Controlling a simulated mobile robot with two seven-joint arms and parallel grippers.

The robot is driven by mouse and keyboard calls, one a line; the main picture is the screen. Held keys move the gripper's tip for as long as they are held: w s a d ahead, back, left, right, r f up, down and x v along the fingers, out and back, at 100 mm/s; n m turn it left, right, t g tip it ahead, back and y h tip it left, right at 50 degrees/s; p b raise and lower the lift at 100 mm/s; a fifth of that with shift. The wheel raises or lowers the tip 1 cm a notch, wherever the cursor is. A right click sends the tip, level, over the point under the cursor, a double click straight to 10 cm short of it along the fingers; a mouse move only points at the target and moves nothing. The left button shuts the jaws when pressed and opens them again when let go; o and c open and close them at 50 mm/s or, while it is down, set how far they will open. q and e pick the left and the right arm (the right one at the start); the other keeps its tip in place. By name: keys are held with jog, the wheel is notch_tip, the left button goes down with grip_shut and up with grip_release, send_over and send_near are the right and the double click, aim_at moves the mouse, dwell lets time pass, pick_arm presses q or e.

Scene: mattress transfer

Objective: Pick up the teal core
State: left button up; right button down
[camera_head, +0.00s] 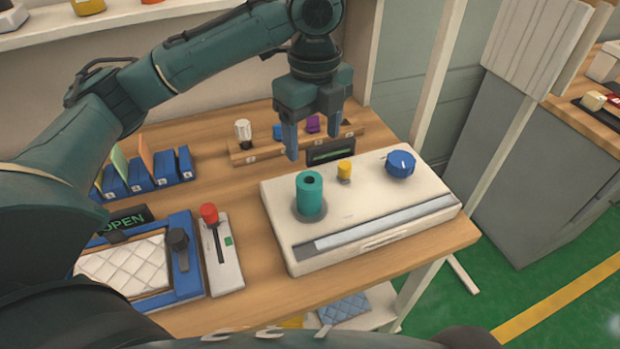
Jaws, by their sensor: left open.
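The teal core (309,195) is a short upright cylinder with a dark hole in its top. It stands in a round recess near the left end of a white machine (362,212) on the wooden table. My left gripper (312,143) hangs above and behind the core, with its two blue fingers pointing down and apart. It is open and empty, and it does not touch the core. My right gripper is not in view.
The machine also carries a yellow peg (344,170), a blue knob (400,163) and a small dark display (331,151). Left of it are a red-topped lever unit (224,255) and a blue frame with a white quilted pad (128,268). Blue holders (141,177) stand behind.

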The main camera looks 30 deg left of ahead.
aim_at(309, 187)
pick_arm(q)
jog(key=f, duration=0.7)
jog(key=shift+s+d+f, duration=0.1)
jog(key=shift+s+f, duration=0.05)
jog(key=shift+s, duration=0.15)
jog(key=f, duration=0.4)
jog(key=shift+s+a+f, duration=0.1)
jog(key=shift+s+a, duration=0.1)
jog(key=shift+s, duration=0.1)
jog(key=shift+f, duration=0.5)
jog(key=c, duration=1.1)
